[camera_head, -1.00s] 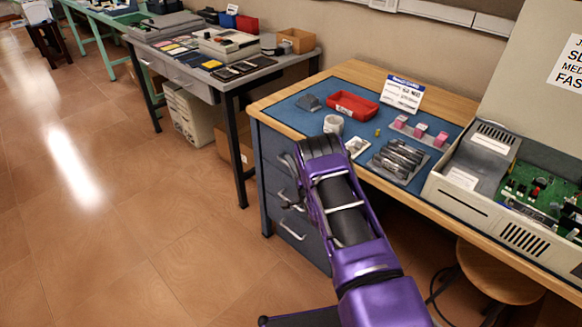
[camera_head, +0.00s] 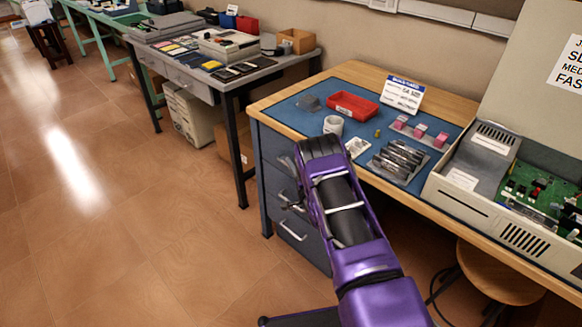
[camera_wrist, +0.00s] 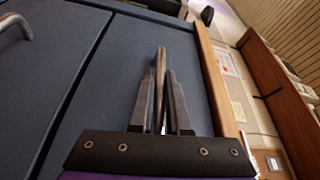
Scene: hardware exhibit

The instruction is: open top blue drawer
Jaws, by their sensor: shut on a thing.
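The blue drawer unit (camera_head: 284,222) stands under the left end of the wooden desk. In the wrist view the top drawer's front (camera_wrist: 120,75) lies beside the desk's wooden edge, and it looks about flush with the drawer below. My gripper (camera_wrist: 161,85) is in front of it, with its two fingers closed around the top drawer's metal handle (camera_wrist: 161,58). In the head view my purple and black arm hides the gripper and most of the top handle. The lower drawer's handle (camera_wrist: 14,28) shows at the left of the wrist view.
The desk (camera_head: 262,102) carries a red tray (camera_head: 353,106), a white mug (camera_head: 333,125), a sign and an opened computer case. A grey table (camera_head: 272,70) stands to the left behind. The floor (camera_head: 130,220) left of the drawers is clear.

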